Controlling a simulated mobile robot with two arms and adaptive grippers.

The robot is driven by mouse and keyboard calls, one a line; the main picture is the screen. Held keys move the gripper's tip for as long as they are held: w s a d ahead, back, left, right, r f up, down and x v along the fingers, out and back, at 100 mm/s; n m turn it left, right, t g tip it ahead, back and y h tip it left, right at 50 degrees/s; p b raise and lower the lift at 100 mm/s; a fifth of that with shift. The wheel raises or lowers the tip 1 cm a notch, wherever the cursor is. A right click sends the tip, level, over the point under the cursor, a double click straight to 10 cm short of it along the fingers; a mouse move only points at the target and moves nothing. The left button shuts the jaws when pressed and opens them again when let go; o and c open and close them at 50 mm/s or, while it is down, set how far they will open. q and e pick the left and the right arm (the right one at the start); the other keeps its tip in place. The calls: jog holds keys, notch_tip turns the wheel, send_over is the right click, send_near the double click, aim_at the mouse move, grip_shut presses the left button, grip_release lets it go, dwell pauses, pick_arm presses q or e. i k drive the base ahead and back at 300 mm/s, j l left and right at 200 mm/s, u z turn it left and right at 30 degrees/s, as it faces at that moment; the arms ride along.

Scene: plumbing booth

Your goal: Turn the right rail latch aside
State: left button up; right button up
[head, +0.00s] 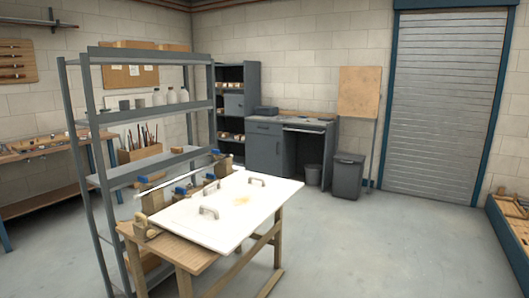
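A white panel (235,208) lies flat on a wooden worktable (178,252). Several bow-shaped metal handles stand on it, one at the near side (208,212) and one at the far side (257,181). A thin pale rail (168,183) runs along the table's back, near wooden blocks (152,197) and small blue parts (180,190). A brownish fitting (145,228) sits at the table's left corner. The parts are too small to tell which one is the right rail latch or how it is turned. Neither gripper is in view.
A grey metal shelf rack (150,108) stands close behind and left of the table. A grey bin (346,177) and desk (268,147) stand at the back wall. A wooden crate (512,225) is at the right edge. The floor right of the table is clear.

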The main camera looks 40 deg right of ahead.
aim_at(216, 151)
jog(key=z, duration=1.1)
jog(key=i+l+z, duration=0.3)
jog(key=i+l, duration=0.15)
jog(key=i+l+z, duration=0.3)
jog(key=i, duration=0.3)
jog(key=i+l+z, duration=0.3)
jog(key=i, duration=0.3)
jog(key=i+j+z, duration=0.1)
jog(key=i+z, duration=0.2)
jog(key=i, duration=0.3)
jog(key=i+u, duration=0.1)
jog(key=i, duration=0.55)
jog(key=i+l+u, duration=0.1)
jog(key=i, duration=0.55)
jog(key=i+l, duration=0.2)
jog(key=i, duration=0.4)
jog(key=u, duration=0.05)
